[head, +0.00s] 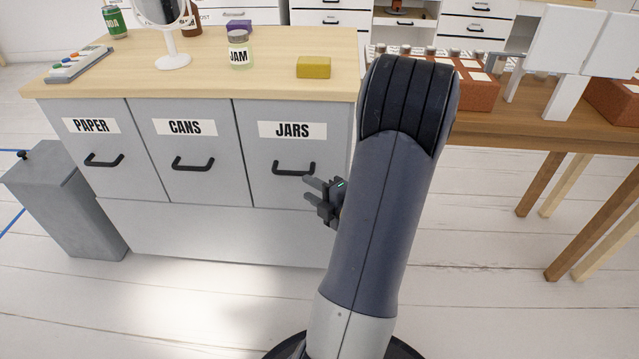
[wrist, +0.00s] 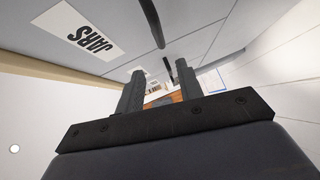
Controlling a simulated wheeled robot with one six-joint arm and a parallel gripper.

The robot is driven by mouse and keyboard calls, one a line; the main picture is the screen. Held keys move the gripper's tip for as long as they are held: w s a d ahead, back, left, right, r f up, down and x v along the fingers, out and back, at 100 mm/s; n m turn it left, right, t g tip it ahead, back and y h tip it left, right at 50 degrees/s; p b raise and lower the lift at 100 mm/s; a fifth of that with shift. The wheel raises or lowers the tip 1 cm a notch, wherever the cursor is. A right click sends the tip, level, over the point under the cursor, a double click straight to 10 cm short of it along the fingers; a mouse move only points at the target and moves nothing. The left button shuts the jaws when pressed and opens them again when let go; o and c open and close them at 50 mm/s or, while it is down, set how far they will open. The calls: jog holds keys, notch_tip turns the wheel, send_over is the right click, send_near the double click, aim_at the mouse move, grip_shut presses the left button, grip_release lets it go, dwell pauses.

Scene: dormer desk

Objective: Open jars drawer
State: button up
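The jars drawer (head: 262,173) is the right-hand grey front of the cabinet, with a white JARS label (head: 292,130) and a black bar handle (head: 294,169). It looks shut, flush with its neighbours. My gripper (head: 309,190) is just right of and slightly below the handle in the head view, fingers apart and pointing left. I see no contact with the handle. In the wrist view my gripper's two fingers (wrist: 160,78) stand apart with nothing held between them. The JARS label (wrist: 82,32) shows there at upper left, with a dark bar beyond it, likely the handle (wrist: 152,22).
The paper drawer (head: 89,143) and cans drawer (head: 186,150) are to the left, both shut. The desk top (head: 200,80) holds a jam jar (head: 238,57), a yellow block (head: 313,67) and a mirror. A wooden table (head: 540,128) stands at right. Floor in front is clear.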

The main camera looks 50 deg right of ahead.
aim_at(295, 175)
jog(key=shift+m+h, duration=0.5)
jog(key=shift+m, duration=0.1)
jog(key=shift+w+d+f+b, duration=0.4)
jog(key=shift+w+b, duration=0.2)
jog(key=shift+w, duration=1.05)
jog(key=shift+w+d+f+b, duration=0.4)
jog(key=shift+w+b, duration=0.15)
jog(key=shift+w, duration=1.1)
jog(key=shift+w+d+f+b, duration=0.35)
jog(key=shift+w+b, duration=0.25)
jog(key=shift+w, duration=1.05)
jog(key=shift+c, duration=0.2)
grip_shut()
